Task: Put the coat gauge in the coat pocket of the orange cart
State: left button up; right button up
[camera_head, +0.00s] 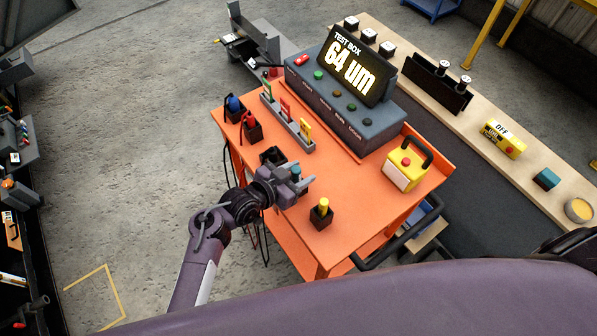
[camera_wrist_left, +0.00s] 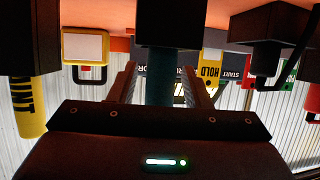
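A teal upright gauge (camera_wrist_left: 158,88) stands in a black pocket (camera_wrist_left: 168,24) on the orange cart (camera_head: 335,235); I see no label on it, so I cannot tell whether it is the coat gauge. My left gripper (camera_head: 294,182) is low over the cart's near left side. In the wrist view its fingers (camera_wrist_left: 160,85) stand on either side of the teal gauge, with gaps showing, so it looks open. A yellow gauge (camera_head: 324,205), with lettering ending in "INT", stands in another black pocket. Another black pocket (camera_head: 271,156) is beyond my gripper; its contents are unclear. My right gripper is out of view.
The test box (camera_head: 335,100) reads "64 um". Blue (camera_head: 234,103) and red (camera_head: 249,120) handled tools, a grey rack (camera_head: 289,124) of coloured tags and a yellow box (camera_head: 406,168) stand on the cart. A wooden bench runs behind.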

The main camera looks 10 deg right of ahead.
pick_arm(q)
jog(key=shift+r, duration=0.2)
jog(key=shift+s+a, duration=0.15)
jog(key=shift+a, duration=0.25)
jog(key=b+v, duration=0.1)
jog(key=v, duration=1)
jog(key=shift+r, duration=0.15)
